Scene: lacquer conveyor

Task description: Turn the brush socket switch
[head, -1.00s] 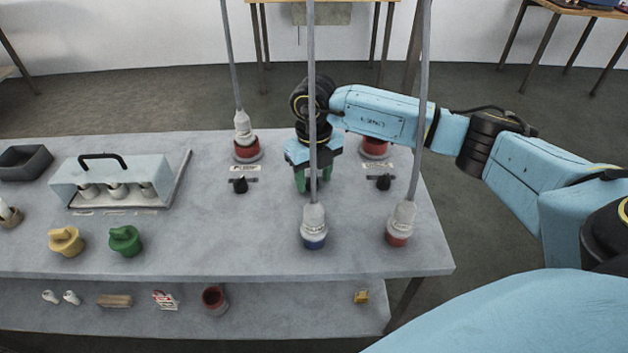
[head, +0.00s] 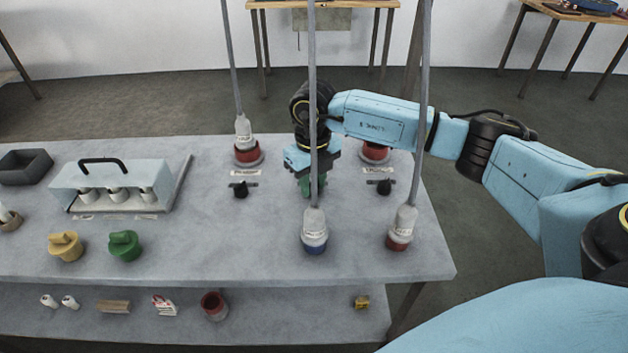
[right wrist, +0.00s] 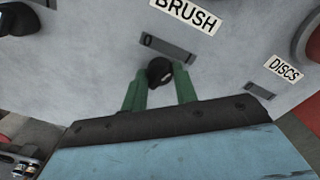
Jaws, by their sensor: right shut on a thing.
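The black brush socket switch knob (right wrist: 160,71) is in the right wrist view, just below the BRUSH label (right wrist: 187,14). Its dark plate (right wrist: 168,48) has a 0 at the left end; which way the knob points I cannot tell. My right gripper (right wrist: 159,82) has green fingers on both sides of the knob and is shut on it. In the head view my right gripper (head: 311,186) is low over the tabletop, between two other black switches (head: 240,189) (head: 384,186), and hides the brush switch. My left gripper is not in view.
A grey cable (head: 314,100) hangs in front of my right gripper, down to a blue-based plug (head: 314,238). Another cable drops to a red-based plug (head: 400,230) at the right.

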